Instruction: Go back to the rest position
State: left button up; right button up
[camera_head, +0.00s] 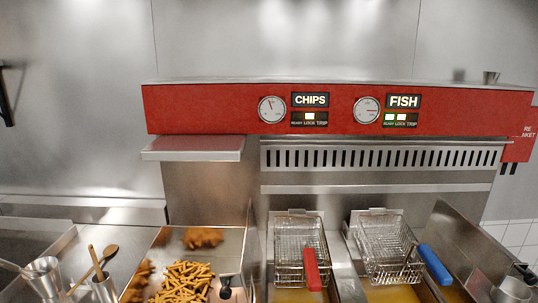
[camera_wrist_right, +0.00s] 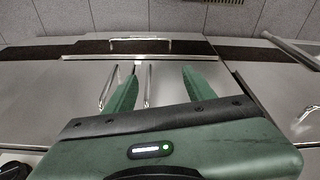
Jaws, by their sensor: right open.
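My right gripper (camera_wrist_right: 160,88) shows in the right wrist view. Its two green fingers stand apart, with nothing held between them. Beyond the fingers are steel fronts with bar handles (camera_wrist_right: 148,85), some of them seen in the gap between the fingers. I cannot tell whether the fingers touch them. In the head view neither gripper shows. My left gripper is in no frame.
In the head view, fryer baskets with a red handle (camera_head: 311,269) and a blue handle (camera_head: 435,264) sit at the fryer. Chips (camera_head: 184,281) and fried pieces (camera_head: 203,238) lie left of it. Metal cups (camera_head: 43,277) and a wooden spoon (camera_head: 108,252) stand at lower left.

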jog(key=s+d+f+g+b, duration=0.15)
jog(key=s+f, duration=0.25)
jog(key=f, duration=0.6)
jog(key=s+a+f+t+b, duration=0.1)
jog(key=s+f+b, duration=0.15)
jog(key=f, duration=0.75)
jog(key=s+d+f+g+b, duration=0.1)
jog(key=s+d+f+b, duration=0.1)
jog(key=s+f, duration=0.9)
jog(key=shift+s+d, duration=0.4)
jog(key=shift+s, duration=0.55)
